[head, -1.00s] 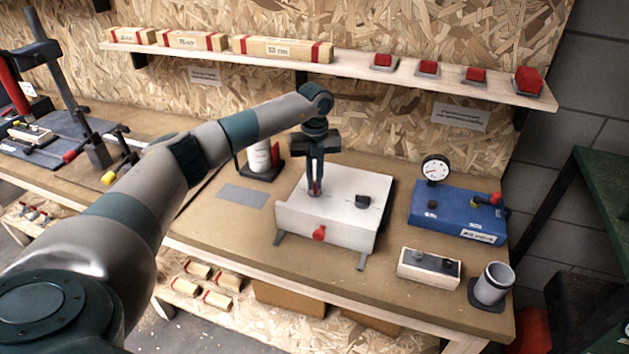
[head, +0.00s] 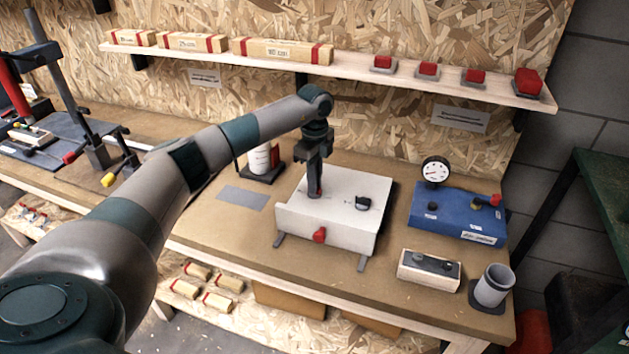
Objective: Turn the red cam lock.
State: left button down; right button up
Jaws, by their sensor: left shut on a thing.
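A white box (head: 349,213) with short dark legs stands on the workbench. A dark knob (head: 363,202) is on its top at the right, and a red knob (head: 319,235) is on its front face. My left gripper (head: 315,191) points down at the left part of the box top. It is shut on a small red piece, apparently the red cam lock (head: 320,185), of which only a sliver shows between the fingers. The fingers hide the rest, so its exact angle cannot be told. My right gripper is out of view.
A blue box (head: 450,215) with a gauge (head: 435,170) stands to the right. A small switch box (head: 429,271) and a grey cup (head: 493,285) are at the front right. A white cylinder on a dark stand (head: 260,160) is behind left. A shelf (head: 350,73) runs above.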

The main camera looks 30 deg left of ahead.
pick_arm(q)
jog(key=shift+w+r+n, duration=0.1)
jog(key=shift+r+n, duration=0.1)
jog(key=shift+n, duration=0.2)
jog(key=c, duration=1.8)
grip_release()
jog(key=shift+f, duration=0.1)
jog(key=shift+c, duration=0.2)
jog(key=shift+r+b, duration=0.35)
jog(key=shift+r, duration=0.45)
notch_tip(320, 180, up, 16)
jog(key=b, duration=0.4)
